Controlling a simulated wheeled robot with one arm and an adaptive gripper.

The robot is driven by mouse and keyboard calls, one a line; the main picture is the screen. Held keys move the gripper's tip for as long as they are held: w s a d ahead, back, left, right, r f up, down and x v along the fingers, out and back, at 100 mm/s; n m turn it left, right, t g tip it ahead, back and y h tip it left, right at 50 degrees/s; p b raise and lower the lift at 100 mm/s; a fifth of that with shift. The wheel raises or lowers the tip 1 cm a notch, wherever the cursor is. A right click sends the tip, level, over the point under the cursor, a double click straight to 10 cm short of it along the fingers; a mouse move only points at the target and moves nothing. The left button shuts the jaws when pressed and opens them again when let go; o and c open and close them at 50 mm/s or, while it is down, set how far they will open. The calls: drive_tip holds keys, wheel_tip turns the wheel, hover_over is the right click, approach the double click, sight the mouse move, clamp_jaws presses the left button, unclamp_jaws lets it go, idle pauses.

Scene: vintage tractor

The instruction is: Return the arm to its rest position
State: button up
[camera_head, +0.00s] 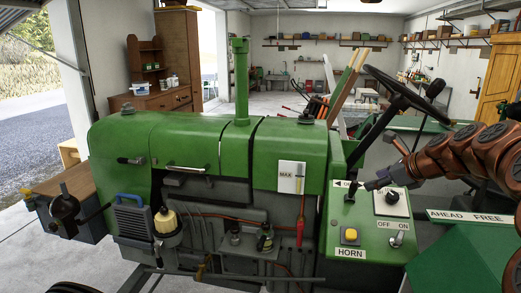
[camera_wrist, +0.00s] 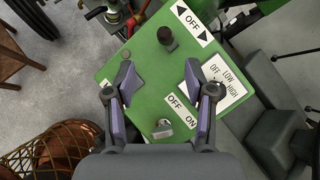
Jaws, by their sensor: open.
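My gripper (camera_head: 370,184) is at the end of my reddish-brown arm, which reaches in from the right in the head view. It is open and empty, above the tractor's green control panel (camera_head: 372,262). In the wrist view its two purple-grey fingers (camera_wrist: 160,77) are spread wide over the same panel (camera_wrist: 148,70). The black lever knob (camera_wrist: 167,39) lies beyond the fingertips. The OFF-ON switch (camera_wrist: 163,128) shows between the finger bases. The right finger partly covers the OFF-LOW-HIGH label (camera_wrist: 232,84). I cannot tell the exact height of the gripper above the panel.
The green tractor hood (camera_head: 215,150) stands left of the panel. The steering wheel (camera_head: 405,92) rises behind the gripper, close to my arm. The yellow horn button (camera_head: 350,235) is on the panel. A wicker basket (camera_wrist: 68,148) and wooden chair (camera_wrist: 10,55) show at left in the wrist view.

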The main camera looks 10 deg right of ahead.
drive_tip(key=s+a+f+n+g+y, duration=0.1)
drive_tip(key=s+a+f+n+g, duration=0.2)
drive_tip(key=s+a+n, duration=0.6)
drive_tip(key=s+a+f+n+g, duration=0.3)
drive_tip(key=s+a+f+n, duration=0.15)
drive_tip(key=a, duration=0.85)
drive_tip(key=s+f+n+g+h, duration=0.1)
drive_tip(key=s+f+n+g, duration=0.1)
drive_tip(key=s+n, duration=0.3)
drive_tip(key=s+a+f+n+g+h, duration=0.1)
drive_tip(key=s+f+n, duration=0.3)
drive_tip(key=s, duration=0.9)
drive_tip(key=s+f+n+g+h, duration=0.2)
drive_tip(key=s+n, duration=0.4)
drive_tip(key=s, duration=0.3)
drive_tip(key=shift+s+a+f+g, duration=0.15)
drive_tip(key=shift+a+f+g, duration=0.15)
drive_tip(key=shift+f, duration=0.15)
drive_tip(key=shift+c, duration=0.2)
